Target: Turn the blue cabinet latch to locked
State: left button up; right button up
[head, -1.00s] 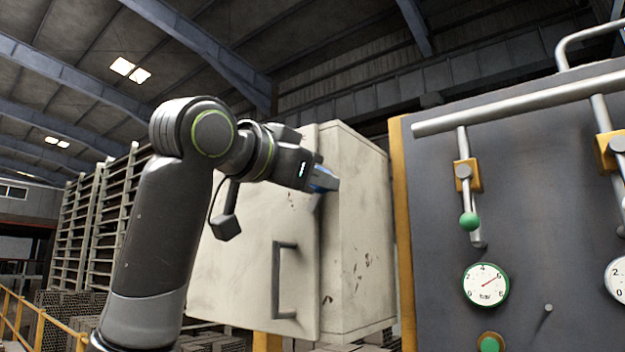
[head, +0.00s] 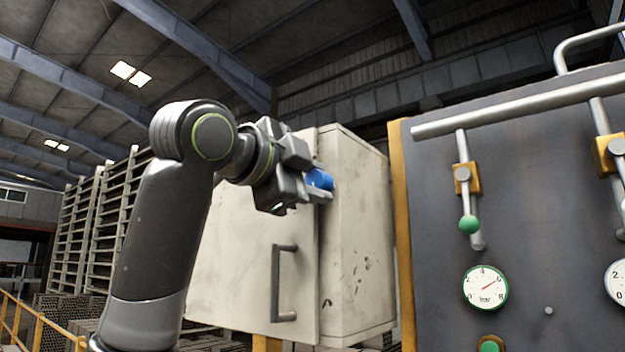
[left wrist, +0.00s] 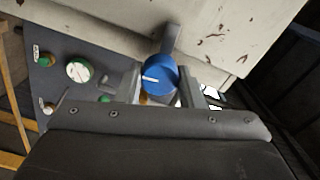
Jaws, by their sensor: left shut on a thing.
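The blue latch (head: 319,179) is a round blue knob near the upper right edge of the off-white cabinet's front (head: 235,265). My left gripper (head: 318,186) is shut on the blue latch, with its body tilted and a finger along the knob's lower side in the head view. In the left wrist view the latch (left wrist: 158,76) faces the camera with a short white mark on its left half, between the fingers. A grey bar (left wrist: 171,38) shows just beyond the knob. My right gripper is not in view.
A grey door handle (head: 284,283) sticks out low on the cabinet front. To the right stands a dark panel (head: 540,220) with pipes, a green-knobbed lever (head: 469,224) and a gauge (head: 485,288). A yellow railing (head: 35,318) is at lower left.

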pick_arm(q)
jog(key=shift+m, duration=0.6)
jog(key=o, duration=1)
jog(key=shift+s, duration=0.1)
